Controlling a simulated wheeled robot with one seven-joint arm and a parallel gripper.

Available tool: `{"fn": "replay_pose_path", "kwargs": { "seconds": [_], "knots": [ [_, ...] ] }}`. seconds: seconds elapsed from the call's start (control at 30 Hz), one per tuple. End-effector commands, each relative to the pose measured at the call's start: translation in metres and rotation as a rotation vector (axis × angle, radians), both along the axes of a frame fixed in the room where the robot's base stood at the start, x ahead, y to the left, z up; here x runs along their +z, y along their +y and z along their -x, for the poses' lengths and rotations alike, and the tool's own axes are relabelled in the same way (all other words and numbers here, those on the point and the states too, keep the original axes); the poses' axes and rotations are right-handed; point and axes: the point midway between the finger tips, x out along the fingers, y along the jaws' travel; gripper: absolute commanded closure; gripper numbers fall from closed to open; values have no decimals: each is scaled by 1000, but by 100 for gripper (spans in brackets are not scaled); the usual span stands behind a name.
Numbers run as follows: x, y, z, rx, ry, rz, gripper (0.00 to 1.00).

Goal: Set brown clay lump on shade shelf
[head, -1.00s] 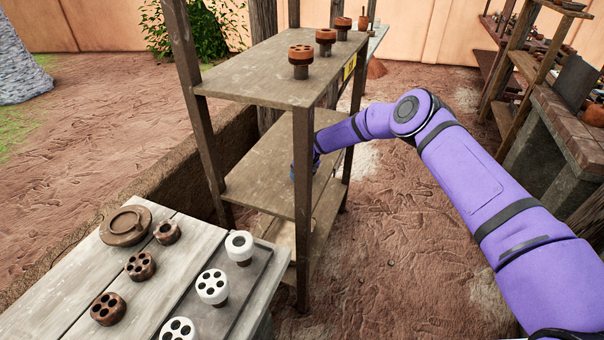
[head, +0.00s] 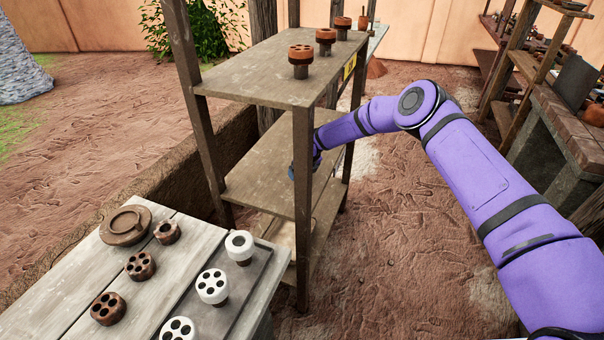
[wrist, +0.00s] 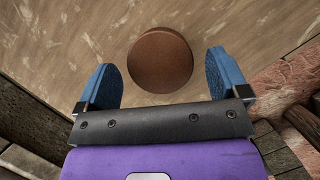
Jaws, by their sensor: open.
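The brown clay lump (wrist: 160,58) shows in the wrist view as a smooth, round, reddish-brown piece. It is seen against a wooden board, between and slightly beyond the tips of my gripper (wrist: 160,74). The two blue fingers stand wide open, with a gap on each side of the lump. In the head view my gripper (head: 293,172) is at the middle board of the wooden shade shelf (head: 250,178), mostly hidden behind the front post. The lump is hidden in that view.
The top board (head: 245,82) of the shelf is above my gripper and carries several brown perforated pieces. A grey plank table (head: 65,290) at the lower left holds brown and white pieces. Shelf posts stand close to my forearm. Bare ground lies to the right.

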Motion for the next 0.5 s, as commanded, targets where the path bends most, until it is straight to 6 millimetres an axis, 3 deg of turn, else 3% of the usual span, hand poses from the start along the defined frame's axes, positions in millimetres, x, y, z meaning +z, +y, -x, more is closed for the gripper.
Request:
{"fn": "replay_pose_path", "kwargs": {
  "seconds": [0.5],
  "knots": [
    [81,-20,27,2,0,1,7]
  ]
}}
